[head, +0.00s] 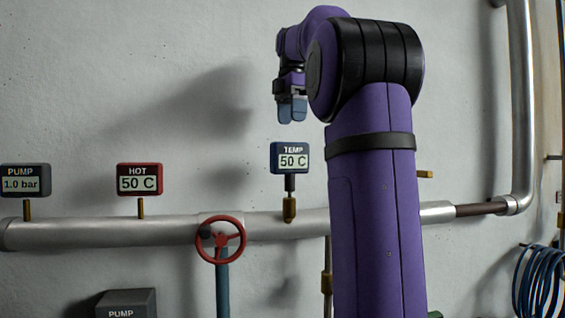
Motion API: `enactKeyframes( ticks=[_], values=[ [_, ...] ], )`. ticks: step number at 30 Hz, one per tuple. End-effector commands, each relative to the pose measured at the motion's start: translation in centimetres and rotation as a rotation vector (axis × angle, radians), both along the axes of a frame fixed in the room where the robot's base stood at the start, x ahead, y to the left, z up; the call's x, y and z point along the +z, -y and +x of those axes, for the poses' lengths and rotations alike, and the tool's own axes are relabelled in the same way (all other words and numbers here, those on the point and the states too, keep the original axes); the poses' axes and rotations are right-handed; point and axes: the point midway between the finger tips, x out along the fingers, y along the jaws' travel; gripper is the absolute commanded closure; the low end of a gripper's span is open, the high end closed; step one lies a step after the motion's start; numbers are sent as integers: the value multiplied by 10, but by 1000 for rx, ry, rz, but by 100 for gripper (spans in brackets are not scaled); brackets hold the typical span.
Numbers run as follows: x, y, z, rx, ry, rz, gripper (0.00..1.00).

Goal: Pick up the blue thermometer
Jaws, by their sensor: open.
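The blue thermometer (290,158) has a square dark blue head with a display reading "TEMP 50 C". It stands upright on a black stem in a brass fitting (289,208) on the silver pipe (120,233). My gripper (292,110) points down above the thermometer in the picture, with a visible gap between them. It is open and empty. Its two blue-grey fingertips look close together from this angle. How far the gripper stands in front of the thermometer is hard to tell.
A red "HOT 50 C" gauge (140,178) and a dark "PUMP 1.0 bar" gauge (26,180) stand on the pipe to the left. A red handwheel (220,239) sits before the pipe. A dark pump box (127,302) is below. Blue hose (540,283) hangs at right.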

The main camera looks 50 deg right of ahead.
Motion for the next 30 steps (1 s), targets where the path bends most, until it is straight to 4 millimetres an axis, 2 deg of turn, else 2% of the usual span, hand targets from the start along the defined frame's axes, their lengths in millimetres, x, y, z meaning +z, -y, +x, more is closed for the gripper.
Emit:
enactKeyframes(
  ticks=[3,7,15,23,30],
  values=[
    [7,4,2,38,-16,-6,33],
    [2,5,1,52,-22,-5,33],
    [-33,4,1,53,-22,-4,33],
    [-50,5,1,50,-21,-7,33],
    [-81,4,-2,52,-23,-5,33]
  ],
)
